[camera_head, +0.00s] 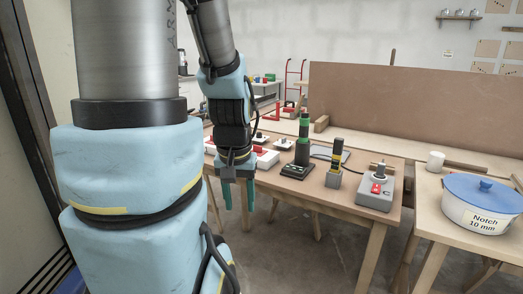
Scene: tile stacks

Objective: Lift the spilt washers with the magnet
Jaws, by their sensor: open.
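My gripper (238,207) points down in front of the table's near edge, with its two fingers apart and nothing seen between them. I cannot pick out any spilt washers in this view. No thing is surely the magnet. A grey block with a dark and yellow upright handle (335,160) stands near the table's middle. A grey box with a red part and a knob (375,192) stands to its right. A dark base with a tall green and black post (302,150) stands to its left.
White boxes with red parts (266,158) sit behind my gripper. A white pot with a blue lid (482,203), marked "Notch 10 mm", and a white cup (435,161) stand on a right-hand table. A brown panel (420,105) rises behind. Floor shows between the tables.

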